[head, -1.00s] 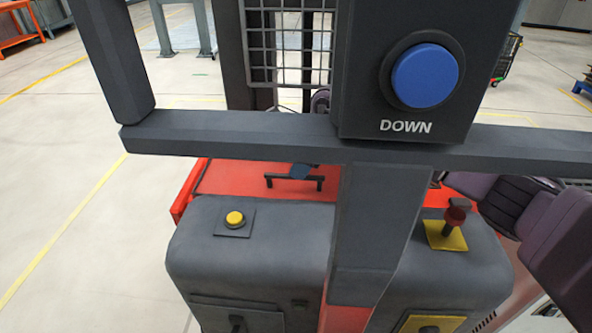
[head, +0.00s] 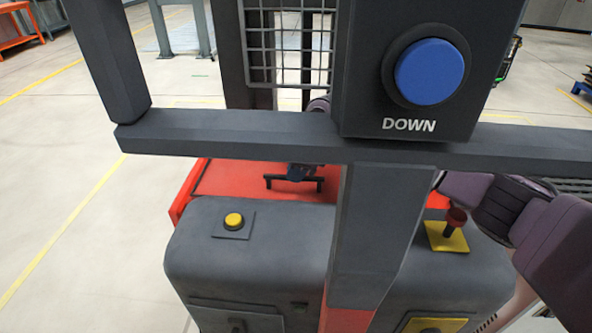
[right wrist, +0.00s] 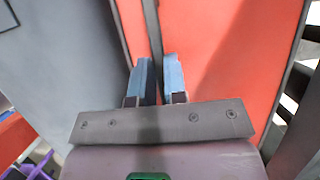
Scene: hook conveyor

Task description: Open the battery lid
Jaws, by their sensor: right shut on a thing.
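The battery lid (head: 235,178) is the flat red panel behind the grey console, and it looks closed. Its black bar handle (head: 278,178) stands on short legs. My right gripper (head: 302,172) is at the handle, partly hidden by the grey post. In the right wrist view the red lid (right wrist: 225,45) fills the upper right. There the two blue fingers of my right gripper (right wrist: 157,72) sit either side of the dark handle bar (right wrist: 152,25), shut on it. My left gripper is not in view.
A dark crossbar (head: 240,133) and a post (head: 375,235) stand in front of the lid. A box with a blue DOWN button (head: 429,72) sits above. The grey console (head: 255,270) carries a yellow button (head: 234,220) and a red-knobbed lever (head: 455,221).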

